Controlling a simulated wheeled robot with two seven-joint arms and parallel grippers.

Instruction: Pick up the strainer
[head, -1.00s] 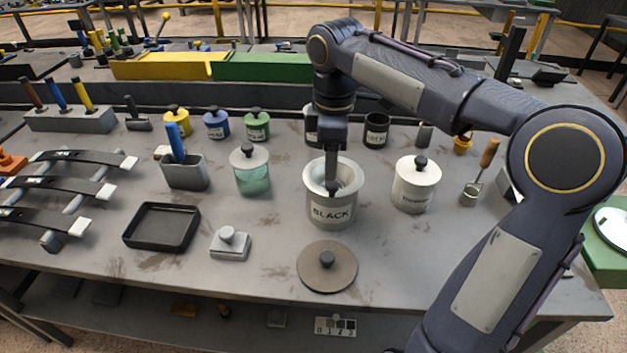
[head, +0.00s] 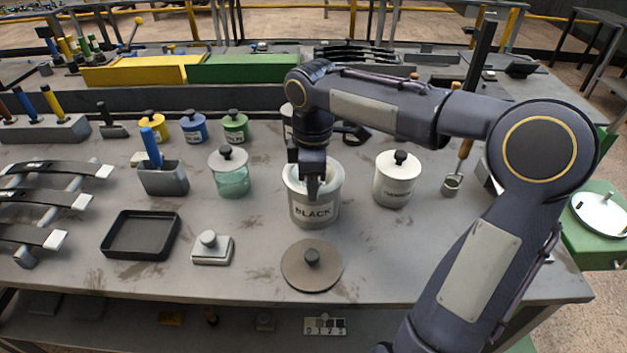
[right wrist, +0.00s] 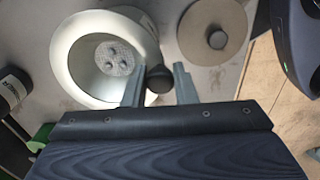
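The grey pot labelled BLACK (head: 314,212) stands at mid-table. In the right wrist view, its pale inside (right wrist: 85,50) shows with a perforated disc, which looks like the strainer (right wrist: 118,60), low inside. A round black knob (right wrist: 158,79) lies between my right fingertips; I cannot tell whether it belongs to the strainer. My right gripper (head: 313,190) points down at the pot's mouth in the head view. In the right wrist view, the right gripper (right wrist: 158,86) is open, with its fingers apart on either side of the knob. My left gripper is out of view.
A round brown lid (head: 311,266) lies in front of the pot. A white lidded jar (head: 396,184) stands to its right, a glass jar (head: 231,177) to its left. A black tray (head: 141,236) and a small knobbed block (head: 212,249) lie at left. Bare table surrounds the lid.

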